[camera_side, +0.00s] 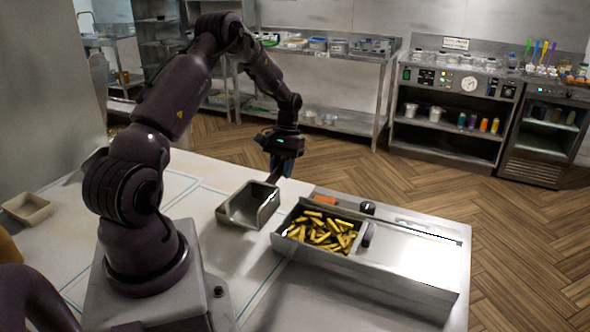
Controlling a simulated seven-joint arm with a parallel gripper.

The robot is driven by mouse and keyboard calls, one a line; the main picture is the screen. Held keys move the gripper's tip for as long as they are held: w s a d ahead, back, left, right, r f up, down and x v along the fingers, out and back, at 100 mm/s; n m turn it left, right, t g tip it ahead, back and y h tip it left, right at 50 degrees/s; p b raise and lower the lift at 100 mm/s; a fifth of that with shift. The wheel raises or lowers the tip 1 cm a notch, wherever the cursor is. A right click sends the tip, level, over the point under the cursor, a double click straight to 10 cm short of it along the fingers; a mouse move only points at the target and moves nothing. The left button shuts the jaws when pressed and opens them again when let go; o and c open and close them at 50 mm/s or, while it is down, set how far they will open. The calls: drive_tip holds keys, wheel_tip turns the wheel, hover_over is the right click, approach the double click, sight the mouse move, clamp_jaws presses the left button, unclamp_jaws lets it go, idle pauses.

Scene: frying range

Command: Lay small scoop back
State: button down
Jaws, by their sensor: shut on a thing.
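The small scoop (250,205) is a grey metal open-topped scoop near the middle of the side view. Its dark handle (274,175) points up and away, toward my gripper (281,165). My gripper points down and is shut on the handle, though its fingertips are partly hidden. The scoop is at the left of the fries bin. I cannot tell whether its underside touches the white counter.
A metal fry station (410,262) holds a bin of yellow fries (322,232) at its left end, with a flat cover to the right. A beige tray (27,209) lies at far left. White counter (200,180) is clear left of the scoop. Shelves stand behind.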

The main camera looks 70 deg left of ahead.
drive_tip(key=shift+f, duration=3.35)
drive_tip(key=c, duration=0.8)
unclamp_jaws()
drive_tip(key=v, duration=1.3)
